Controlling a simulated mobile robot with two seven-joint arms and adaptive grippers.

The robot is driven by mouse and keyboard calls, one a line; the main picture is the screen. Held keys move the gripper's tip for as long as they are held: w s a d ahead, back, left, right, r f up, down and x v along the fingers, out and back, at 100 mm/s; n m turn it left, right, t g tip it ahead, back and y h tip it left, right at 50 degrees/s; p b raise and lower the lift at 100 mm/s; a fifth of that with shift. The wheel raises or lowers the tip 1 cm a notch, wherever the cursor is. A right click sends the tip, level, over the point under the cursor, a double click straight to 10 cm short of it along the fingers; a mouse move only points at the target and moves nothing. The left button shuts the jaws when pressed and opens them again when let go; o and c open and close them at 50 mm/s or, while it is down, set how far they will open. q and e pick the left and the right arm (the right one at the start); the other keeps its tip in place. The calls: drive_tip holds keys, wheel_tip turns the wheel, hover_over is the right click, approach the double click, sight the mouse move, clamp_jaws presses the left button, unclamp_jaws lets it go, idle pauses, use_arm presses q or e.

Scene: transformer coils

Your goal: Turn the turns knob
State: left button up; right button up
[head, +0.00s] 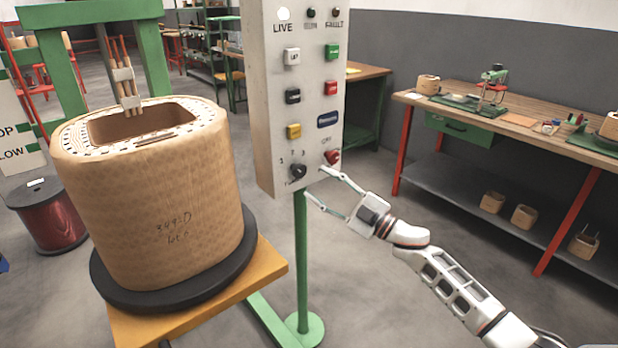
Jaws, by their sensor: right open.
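The turns knob (298,171) is a black rotary knob low on the left of the pale grey control panel (264,100), with small numbers printed around it. A red knob (332,157) sits to its right, beside a small printed label. My right gripper (315,182) comes in from the right with its two fingers spread and empty. Its fingertips are close to the panel's lower edge, just right of and below the black knob. I cannot tell whether a fingertip touches the panel. My left gripper is not in view.
A large brown wound coil (150,200) stands on a black disc over a yellow-orange platform (255,285) at left. The panel stands on a green post (301,260). A wooden workbench (520,125) is at the right. Open floor lies between post and bench.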

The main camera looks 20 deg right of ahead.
drive_tip(key=v, duration=0.6)
idle(0.3)
